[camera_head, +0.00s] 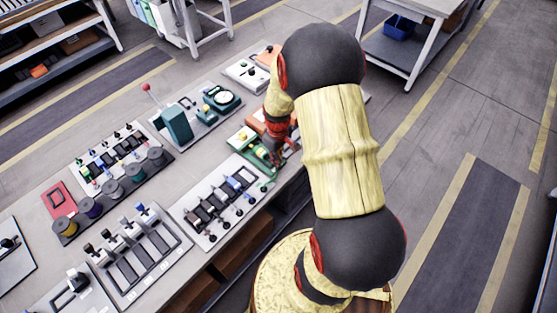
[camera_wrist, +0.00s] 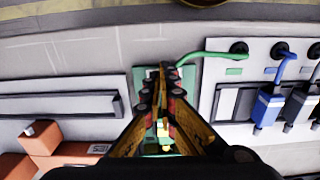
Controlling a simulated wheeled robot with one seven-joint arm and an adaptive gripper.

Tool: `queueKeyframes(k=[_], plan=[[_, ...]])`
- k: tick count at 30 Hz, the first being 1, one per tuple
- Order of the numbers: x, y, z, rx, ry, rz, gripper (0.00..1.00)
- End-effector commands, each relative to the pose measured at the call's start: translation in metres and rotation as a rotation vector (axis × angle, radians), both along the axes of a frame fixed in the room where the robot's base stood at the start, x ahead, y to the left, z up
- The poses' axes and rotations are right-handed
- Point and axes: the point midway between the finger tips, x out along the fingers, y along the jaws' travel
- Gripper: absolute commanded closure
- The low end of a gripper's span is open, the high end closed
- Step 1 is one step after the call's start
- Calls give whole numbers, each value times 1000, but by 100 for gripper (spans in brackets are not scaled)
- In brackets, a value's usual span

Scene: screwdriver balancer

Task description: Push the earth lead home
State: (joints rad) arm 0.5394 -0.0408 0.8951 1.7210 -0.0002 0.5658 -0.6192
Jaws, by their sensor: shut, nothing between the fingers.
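The earth lead (camera_wrist: 213,54) is green in the wrist view. It runs from a black round fitting (camera_wrist: 238,48) on the white panel leftward to the green block (camera_wrist: 142,76), where its end is hidden behind my fingertips. My gripper (camera_wrist: 162,72) is shut and empty, with its tips over the green block beside the lead's end. I cannot tell whether the tips touch the lead or how deep its end sits. In the head view my gripper (camera_head: 275,152) is low over the green fixture (camera_head: 247,143) and hides part of it.
Blue-plugged leads (camera_wrist: 268,100) stand on the panel close to the right. An orange block (camera_wrist: 65,145) lies lower left, beside a slotted plate (camera_wrist: 55,106). The bench also holds a teal lever unit (camera_head: 175,122) and several spools (camera_head: 112,190).

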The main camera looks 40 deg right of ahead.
Motion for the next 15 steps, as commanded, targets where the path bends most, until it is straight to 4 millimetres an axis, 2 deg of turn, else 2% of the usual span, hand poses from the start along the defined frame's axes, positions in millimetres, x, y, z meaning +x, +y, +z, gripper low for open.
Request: queueKeyframes(k=[2,15], plan=[[2,1,3,-1,-1,2,100],[1,1,73,-1,-2,1,100]])
